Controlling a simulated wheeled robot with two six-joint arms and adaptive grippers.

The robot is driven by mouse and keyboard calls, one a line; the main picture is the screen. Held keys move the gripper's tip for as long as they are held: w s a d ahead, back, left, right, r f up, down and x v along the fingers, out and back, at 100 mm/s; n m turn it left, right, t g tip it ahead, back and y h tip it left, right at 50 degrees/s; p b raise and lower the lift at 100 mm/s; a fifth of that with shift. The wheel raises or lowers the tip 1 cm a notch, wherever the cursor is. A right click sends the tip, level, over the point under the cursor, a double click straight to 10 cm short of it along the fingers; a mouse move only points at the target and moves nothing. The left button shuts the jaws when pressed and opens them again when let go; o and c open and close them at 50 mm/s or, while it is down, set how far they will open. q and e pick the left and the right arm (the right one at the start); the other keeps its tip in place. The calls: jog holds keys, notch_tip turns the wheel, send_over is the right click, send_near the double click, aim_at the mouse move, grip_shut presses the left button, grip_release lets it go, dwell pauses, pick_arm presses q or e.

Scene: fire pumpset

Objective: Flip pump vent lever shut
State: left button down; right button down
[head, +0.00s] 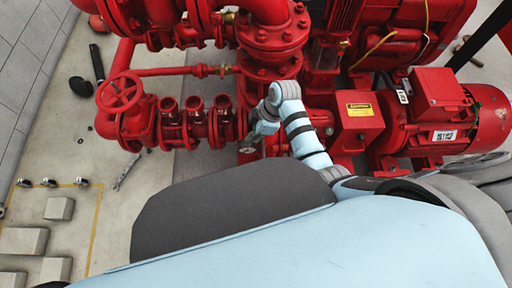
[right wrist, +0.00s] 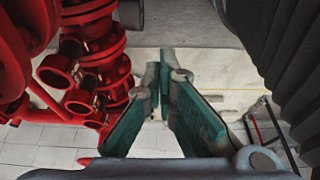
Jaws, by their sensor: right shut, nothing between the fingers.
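I cannot pick out the pump vent lever with certainty in either view. The red pump assembly (head: 272,50) fills the upper part of the head view. A small brass fitting (head: 226,70) sits on its thin horizontal pipe. My right gripper (head: 250,143) reaches down beside the red flanged pipework, just right of the valve row. In the right wrist view its green-padded fingers (right wrist: 166,85) converge at the tips, shut with nothing between them. Red flanged pipes (right wrist: 85,75) stand left of the fingers there. My left gripper is not in view.
A red handwheel (head: 119,92) and several open-topped red fittings (head: 195,104) stand left of my right gripper. A red motor (head: 450,115) is to the right. A black-headed hammer (head: 81,87) and a wrench (head: 127,172) lie on the floor, with grey blocks (head: 59,209) nearby.

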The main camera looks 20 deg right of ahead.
aim_at(263, 149)
notch_tip(263, 149, down, 10)
jog(key=b, duration=0.5)
jog(key=shift+d+r, duration=0.2)
jog(key=shift+d, duration=0.2)
jog(key=shift+s, duration=0.15)
